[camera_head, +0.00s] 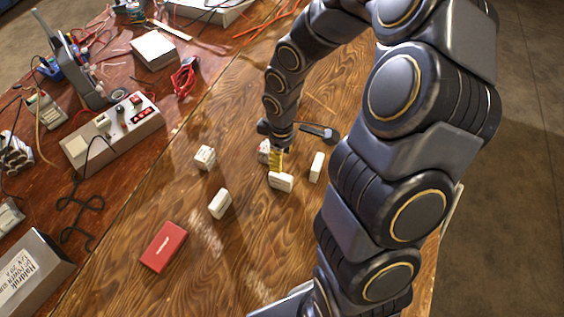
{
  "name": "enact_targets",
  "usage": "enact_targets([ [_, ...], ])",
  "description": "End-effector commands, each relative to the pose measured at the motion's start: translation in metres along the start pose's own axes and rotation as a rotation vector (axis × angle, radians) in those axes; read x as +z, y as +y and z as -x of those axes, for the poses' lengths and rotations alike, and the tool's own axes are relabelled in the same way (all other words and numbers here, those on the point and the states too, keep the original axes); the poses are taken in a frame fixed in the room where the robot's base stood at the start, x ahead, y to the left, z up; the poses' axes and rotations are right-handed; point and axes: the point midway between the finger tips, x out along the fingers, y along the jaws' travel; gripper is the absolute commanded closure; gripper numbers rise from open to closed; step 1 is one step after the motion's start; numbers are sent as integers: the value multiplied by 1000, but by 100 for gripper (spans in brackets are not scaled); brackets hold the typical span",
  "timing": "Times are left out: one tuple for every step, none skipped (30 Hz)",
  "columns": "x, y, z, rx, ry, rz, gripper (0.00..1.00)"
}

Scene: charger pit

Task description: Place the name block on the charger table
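Several small white blocks stand on the wooden table (130,285). One with dark marks (204,157) stands at the centre left. A plain one (219,204) is nearer the camera. Another lies (281,181) just below my gripper (276,160), one stands upright (317,167) to its right, and one (264,150) is partly hidden behind it. A flat red block (164,247) with small pale lettering lies at the front left. I cannot tell which is the name block. My gripper points down among the white blocks; a yellow part shows at its tip. Its finger opening is unclear.
On the red-brown surface at left are a power strip (112,132), red cable coil (184,77), white box (154,50), black cable (78,200) and labelled grey box (30,275). Bare wood lies between the red block and my arm.

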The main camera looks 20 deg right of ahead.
Motion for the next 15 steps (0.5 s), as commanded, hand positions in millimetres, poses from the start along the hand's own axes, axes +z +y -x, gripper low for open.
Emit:
enact_targets([
  [0,0,4,2,1,-2,65],
  [0,-1,7,4,-1,-7,65],
  [1,-2,13,7,-5,-17,65],
  [2,-4,18,11,-10,-28,65],
  [4,-6,25,13,-18,-44,65],
  [9,-11,36,20,-33,-72,65],
  [12,-15,46,26,-44,-96,65],
  [16,-20,56,30,-55,-125,65],
  [23,-29,70,37,-73,-170,65],
  [29,-36,81,39,-87,-205,65],
  [35,-44,92,42,-96,-244,65],
  [44,-56,104,42,-116,-296,65],
  [50,-65,114,43,-122,-335,65],
  [57,-74,122,42,-132,-377,65],
  [65,-87,133,38,-141,-432,65],
])
